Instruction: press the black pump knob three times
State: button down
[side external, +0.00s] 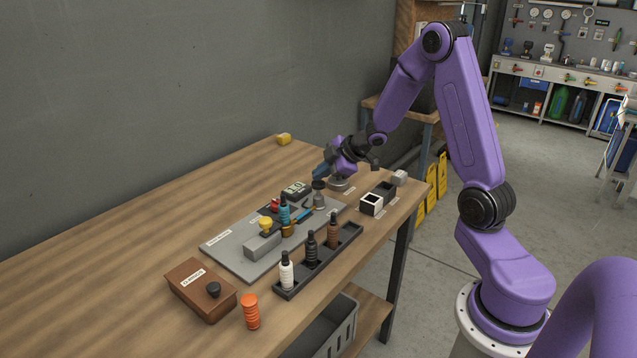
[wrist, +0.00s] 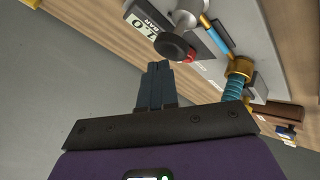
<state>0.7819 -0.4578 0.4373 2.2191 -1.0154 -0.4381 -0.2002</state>
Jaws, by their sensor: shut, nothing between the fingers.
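The black pump knob (side external: 319,185) tops a grey metal pump body on the grey plate (side external: 222,252). In the wrist view the round black knob (wrist: 174,46) lies just beyond my fingertips, slightly to their right. My gripper (side external: 317,174) is shut and empty, its dark blue fingers close above the knob in the side view. The fingers also show together in the wrist view (wrist: 157,66). I cannot tell whether they touch the knob; a small gap seems to show in the wrist view.
A black rack (side external: 291,291) holds several bottles in front. A brown box (side external: 190,285) with another black knob and an orange stack (side external: 251,312) are at front left. The table's left side is clear.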

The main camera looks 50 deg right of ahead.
aim_at(321, 183)
jog(key=shift+f, duration=1.25)
dwell(1.2)
jog(key=shift+r, duration=1.7)
jog(key=shift+r, duration=0.1)
jog(key=shift+r, duration=2.45)
jog(key=shift+r, duration=0.1)
jog(key=shift+r, duration=1.8)
